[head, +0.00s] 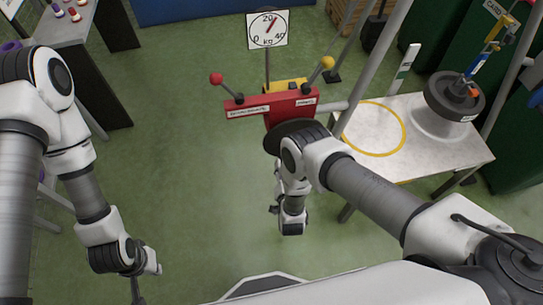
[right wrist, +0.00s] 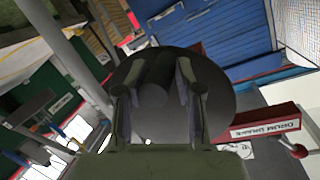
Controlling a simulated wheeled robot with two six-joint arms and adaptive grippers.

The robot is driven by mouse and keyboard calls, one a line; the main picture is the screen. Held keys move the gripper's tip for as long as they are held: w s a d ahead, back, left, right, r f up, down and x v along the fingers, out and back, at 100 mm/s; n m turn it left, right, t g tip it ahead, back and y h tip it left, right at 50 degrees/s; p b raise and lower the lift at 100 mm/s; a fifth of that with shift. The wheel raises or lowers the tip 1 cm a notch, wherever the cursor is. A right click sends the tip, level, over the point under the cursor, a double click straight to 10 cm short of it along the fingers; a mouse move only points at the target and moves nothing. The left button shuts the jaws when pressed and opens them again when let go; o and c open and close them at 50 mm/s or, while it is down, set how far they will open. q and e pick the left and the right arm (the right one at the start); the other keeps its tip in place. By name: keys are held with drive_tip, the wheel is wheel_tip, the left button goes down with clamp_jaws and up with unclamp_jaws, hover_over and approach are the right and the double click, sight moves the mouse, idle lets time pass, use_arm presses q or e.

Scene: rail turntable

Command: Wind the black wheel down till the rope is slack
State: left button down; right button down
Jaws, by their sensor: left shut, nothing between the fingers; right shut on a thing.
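The black wheel (head: 282,130) is at the front of a red winch housing (head: 285,107) in the head view, partly hidden by my right arm. In the right wrist view it is a dark disc (right wrist: 218,95). My right gripper (right wrist: 160,66) is shut on its dark cylindrical handle (right wrist: 155,92). In the head view the right gripper's fingers are hidden. My left gripper (head: 138,288) is shut and empty, low at left, well away from the wheel. A dark round weight (head: 452,97) under a coloured hook (head: 490,48) is over the table at right. The rope's tension cannot be told.
A dial (head: 267,29) reads a little past 20 kg. Levers with a red ball (head: 216,79) and yellow ball (head: 327,62) flank the housing. A yellow ring (head: 404,128) marks the white table (head: 440,160). A grey post rises beside it.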

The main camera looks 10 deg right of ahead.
drive_tip(key=shift+s+d+f, duration=0.1)
drive_tip(key=shift+d+f, duration=0.1)
drive_tip(key=shift+d, duration=0.15)
drive_tip(key=shift+d+f+n+h+b, duration=0.25)
drive_tip(key=shift+d+n+h+b, duration=0.15)
drive_tip(key=shift+d+n+b, duration=0.65)
drive_tip(key=shift+a, duration=0.15)
drive_tip(key=shift+t, duration=0.3)
drive_tip(key=shift+d+n+h+b, duration=0.4)
drive_tip(key=shift+d+n+b, duration=0.2)
drive_tip(key=shift+d+n, duration=0.45)
drive_tip(key=shift+a, duration=0.1)
